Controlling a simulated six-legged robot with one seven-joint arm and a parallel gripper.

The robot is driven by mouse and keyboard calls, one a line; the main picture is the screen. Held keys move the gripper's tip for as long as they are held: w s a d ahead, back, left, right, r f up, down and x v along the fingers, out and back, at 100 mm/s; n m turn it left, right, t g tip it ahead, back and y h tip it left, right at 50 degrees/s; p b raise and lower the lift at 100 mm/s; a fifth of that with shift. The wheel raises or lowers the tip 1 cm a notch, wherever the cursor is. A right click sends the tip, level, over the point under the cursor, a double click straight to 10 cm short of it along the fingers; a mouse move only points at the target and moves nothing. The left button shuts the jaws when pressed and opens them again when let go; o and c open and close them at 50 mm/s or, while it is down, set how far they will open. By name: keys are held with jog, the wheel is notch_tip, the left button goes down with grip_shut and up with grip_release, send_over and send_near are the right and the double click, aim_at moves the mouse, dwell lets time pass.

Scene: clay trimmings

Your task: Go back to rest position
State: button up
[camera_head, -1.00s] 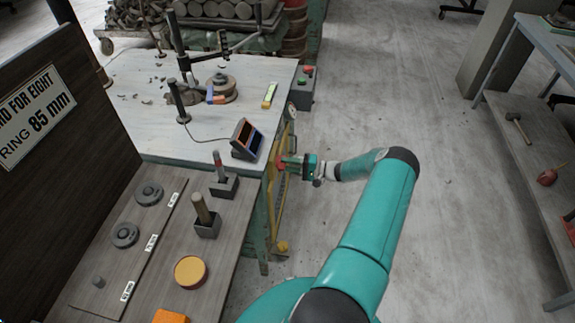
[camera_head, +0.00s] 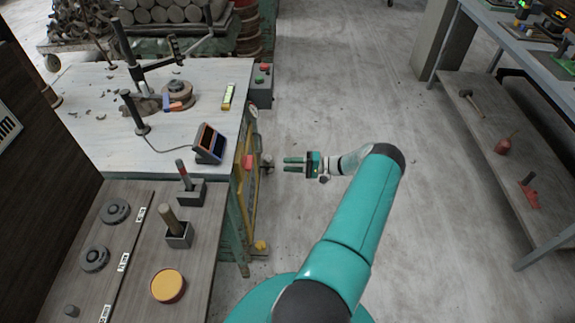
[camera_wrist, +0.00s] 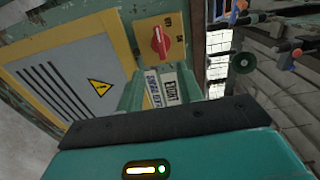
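My gripper (camera_head: 284,163) is at the end of my teal arm, over the aisle just right of the workbench. Its two green fingers point left, with a gap between them and nothing in it. A red knob (camera_head: 249,162) on the side of the bench is left of the fingertips, clear of them. In the wrist view the red rotary switch (camera_wrist: 161,43) sits on a yellow plate, beside a grey panel with a warning triangle (camera_wrist: 99,88). My gripper's dark and teal body fills the bottom of that view.
The workbench (camera_head: 80,125) carries a stand, a clay piece and a small display (camera_head: 210,143). A lower wooden table (camera_head: 140,270) holds discs and tools. A shelf unit (camera_head: 505,150) stands at the right. The concrete floor (camera_head: 340,90) between is clear.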

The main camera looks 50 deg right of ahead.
dwell(0.4)
jog(key=w+a+r+n+g, duration=0.2)
jog(key=w+a+r+g, duration=0.2)
jog(key=a+r, duration=0.25)
jog(key=w+a+r+n+g, duration=0.35)
jog(key=a+r+g, duration=0.2)
jog(key=r, duration=0.25)
jog(key=a+r+n+g+h, duration=0.2)
jog(key=a+r+g+h, duration=0.2)
jog(key=a+r, duration=0.95)
jog(key=s+a+r+n+h, duration=0.1)
jog(key=s+a+r+h, duration=0.1)
jog(key=s+a+r, duration=0.3)
jog(key=s+a+r+h, duration=0.2)
jog(key=a+r+h, duration=0.15)
jog(key=a, duration=0.35)
jog(key=s+a+r+n+t, duration=0.1)
jog(key=s+a+r+t, duration=0.1)
jog(key=s, duration=0.4)
jog(key=s+a+r+n+t+h, duration=0.1)
jog(key=s+a+r+t, duration=0.2)
jog(key=s+a, duration=0.2)
jog(key=shift+s+a+r, duration=0.2)
jog(key=shift+s, duration=0.75)
